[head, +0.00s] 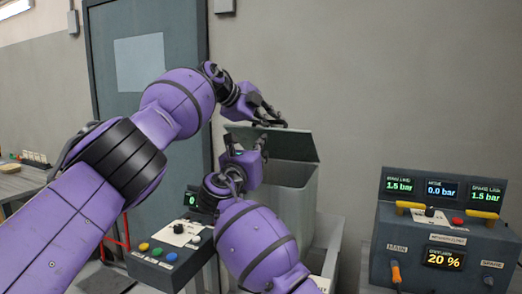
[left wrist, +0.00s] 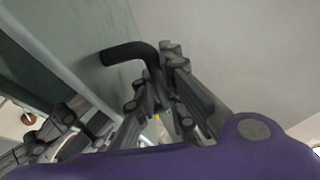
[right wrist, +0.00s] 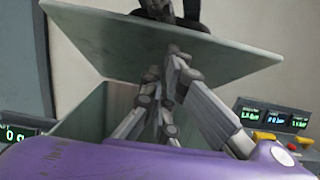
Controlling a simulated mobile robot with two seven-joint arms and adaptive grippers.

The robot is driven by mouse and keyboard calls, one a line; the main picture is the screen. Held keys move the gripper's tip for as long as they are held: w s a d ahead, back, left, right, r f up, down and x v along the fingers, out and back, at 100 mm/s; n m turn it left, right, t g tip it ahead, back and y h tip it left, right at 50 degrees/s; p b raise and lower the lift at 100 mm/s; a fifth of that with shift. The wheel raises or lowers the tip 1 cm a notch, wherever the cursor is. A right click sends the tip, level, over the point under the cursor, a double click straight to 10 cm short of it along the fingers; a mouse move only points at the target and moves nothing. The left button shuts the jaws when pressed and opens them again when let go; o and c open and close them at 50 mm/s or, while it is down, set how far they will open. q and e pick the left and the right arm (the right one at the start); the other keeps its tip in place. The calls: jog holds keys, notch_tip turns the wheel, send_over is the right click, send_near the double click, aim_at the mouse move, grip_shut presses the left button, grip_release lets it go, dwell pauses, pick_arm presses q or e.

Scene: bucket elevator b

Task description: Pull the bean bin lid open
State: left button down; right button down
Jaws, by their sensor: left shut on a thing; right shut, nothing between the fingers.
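The bean bin (head: 290,200) is a tall grey-green box in the middle of the head view. Its flat grey-green lid (head: 295,147) is raised and tilted, with a gap to the bin's opening; its underside fills the upper right wrist view (right wrist: 100,42). My left gripper (head: 270,120) is above the lid, shut on the bent black lid handle (left wrist: 128,52). My right gripper (right wrist: 170,75) is shut and empty, at the bin's opening beneath the lid. In the head view its fingers are partly hidden, so I cannot tell whether they touch the lid.
A control box with coloured buttons (head: 165,255) stands left of the bin. A panel with green and blue displays and yellow handles (head: 440,225) stands to the right. A grey-blue door (head: 140,100) and a bare wall (head: 380,80) are behind. Wall space above the lid looks clear.

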pick_arm(q)
jog(key=shift+f, duration=0.1)
pick_arm(e)
jog(key=shift+w+d+r, duration=0.2)
jog(key=shift+w+r, duration=0.15)
jog(key=shift+r, duration=0.4)
